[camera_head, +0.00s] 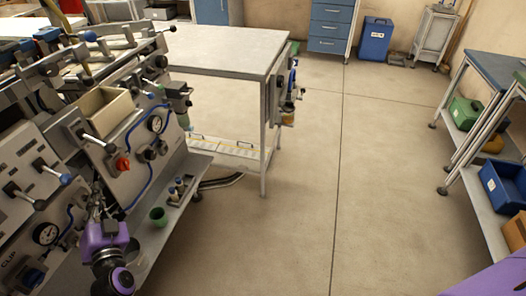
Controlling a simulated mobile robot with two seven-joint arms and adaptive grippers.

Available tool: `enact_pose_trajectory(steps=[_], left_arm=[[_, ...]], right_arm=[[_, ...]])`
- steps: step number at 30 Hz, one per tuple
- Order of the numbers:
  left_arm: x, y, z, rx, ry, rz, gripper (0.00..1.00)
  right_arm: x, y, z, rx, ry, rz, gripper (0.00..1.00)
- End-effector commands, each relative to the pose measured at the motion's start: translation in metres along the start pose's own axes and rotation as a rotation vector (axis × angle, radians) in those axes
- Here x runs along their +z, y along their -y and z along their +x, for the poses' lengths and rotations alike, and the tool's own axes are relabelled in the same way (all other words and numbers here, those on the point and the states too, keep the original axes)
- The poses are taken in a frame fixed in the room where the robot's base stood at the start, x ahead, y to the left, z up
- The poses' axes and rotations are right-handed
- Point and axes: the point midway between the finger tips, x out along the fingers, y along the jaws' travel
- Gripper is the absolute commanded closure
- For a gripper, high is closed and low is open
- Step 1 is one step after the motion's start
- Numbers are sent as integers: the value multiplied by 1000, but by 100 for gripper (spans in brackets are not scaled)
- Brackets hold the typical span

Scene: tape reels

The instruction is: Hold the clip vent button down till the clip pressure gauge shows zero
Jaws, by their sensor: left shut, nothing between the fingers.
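The panel lettered CLIP is at the lower left in the head view. A round white-faced gauge with a dark rim (47,233) sits just above the lettering; its needle is too small to read. I cannot make out a vent button for certain. My left gripper (96,212) is in front of the panel, right of the gauge, shut and empty. The purple and black wrist hides part of it and the panel behind it. I cannot tell whether its fingertips touch anything. My right gripper is out of view.
A second gauge (155,124), a red knob (123,164) and several levers are higher on the machine. A green cup (158,216) stands on its lower ledge. A grey table (225,45) is behind. A shelf with blue bins (503,188) is at right; the floor between is clear.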

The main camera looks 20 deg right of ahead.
Motion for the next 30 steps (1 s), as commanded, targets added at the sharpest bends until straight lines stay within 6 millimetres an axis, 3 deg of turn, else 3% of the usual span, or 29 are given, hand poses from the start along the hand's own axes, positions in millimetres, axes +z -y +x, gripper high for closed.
enact_pose_trajectory(steps=[30], left_arm=[[4,4,5,-1,0,1,100]], right_arm=[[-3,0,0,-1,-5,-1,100]])
